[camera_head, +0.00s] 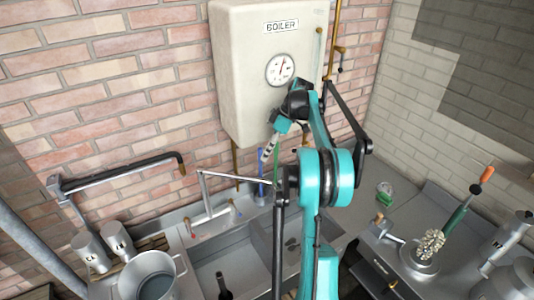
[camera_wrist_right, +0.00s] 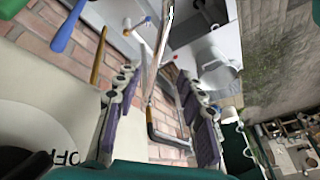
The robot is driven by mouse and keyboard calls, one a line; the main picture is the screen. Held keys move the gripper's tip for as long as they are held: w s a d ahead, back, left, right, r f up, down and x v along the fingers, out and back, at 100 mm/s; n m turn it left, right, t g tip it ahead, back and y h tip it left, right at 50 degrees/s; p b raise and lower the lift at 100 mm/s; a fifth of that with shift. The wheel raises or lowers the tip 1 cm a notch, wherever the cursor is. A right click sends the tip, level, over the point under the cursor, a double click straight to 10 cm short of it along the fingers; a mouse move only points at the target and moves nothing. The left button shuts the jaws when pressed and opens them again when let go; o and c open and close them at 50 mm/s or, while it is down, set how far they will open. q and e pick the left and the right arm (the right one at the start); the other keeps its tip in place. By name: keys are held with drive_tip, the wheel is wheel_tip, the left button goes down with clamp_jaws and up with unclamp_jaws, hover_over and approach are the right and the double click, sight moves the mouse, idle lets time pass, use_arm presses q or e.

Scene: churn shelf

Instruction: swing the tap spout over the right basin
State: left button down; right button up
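The tap (camera_head: 207,197) stands behind the sink as a slim pale metal column. Its spout (camera_head: 235,177) reaches right from the column top and ends near my right arm. A sink basin (camera_head: 215,268) lies in front of the tap; more sink area (camera_head: 292,243) shows further right, partly hidden by my arm. My right gripper (camera_head: 267,153) hangs above the spout's outer end, below the boiler. In the wrist view, the right gripper (camera_wrist_right: 158,74) has its two fingers apart. A thin pale bar, probably the spout (camera_wrist_right: 152,62), shows between the fingertips; contact is unclear. The left gripper is not visible.
The boiler (camera_head: 238,75) hangs on the brick wall close behind my right gripper. A grey pot (camera_head: 155,283) is front left. A bottle brush (camera_head: 432,240) and jars stand at right.

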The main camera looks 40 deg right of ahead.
drive_tip(key=shift+a+f, duration=0.1)
drive_tip(key=c, duration=0.5)
drive_tip(key=shift+n+g+h, duration=0.5)
drive_tip(key=shift+n+h, duration=0.3)
drive_tip(key=shift+n, duration=0.1)
drive_tip(key=a+f+b, duration=0.1)
drive_tip(key=a+f, duration=0.2)
drive_tip(key=shift+w+f, duration=0.1)
drive_tip(key=shift+f, duration=0.05)
clamp_jaws()
drive_tip(key=s+a+f+n+h+b, duration=0.1)
drive_tip(key=a+f+n+h+b, duration=0.1)
drive_tip(key=a+f+n+h, duration=0.35)
drive_tip(key=n+t+h+b, duration=0.3)
drive_tip(key=n+t+h, duration=0.3)
drive_tip(key=n, duration=0.5)
approach(252, 181)
drive_tip(key=w+d+f+h+b, duration=0.1)
drive_tip(key=w+d+f, duration=0.2)
drive_tip(key=w+f, duration=0.1)
drive_tip(key=shift+w+d+g, duration=0.15)
drive_tip(key=shift+d+g, duration=0.1)
drive_tip(key=shift+g, duration=0.05)
drive_tip(key=shift+h, duration=0.25)
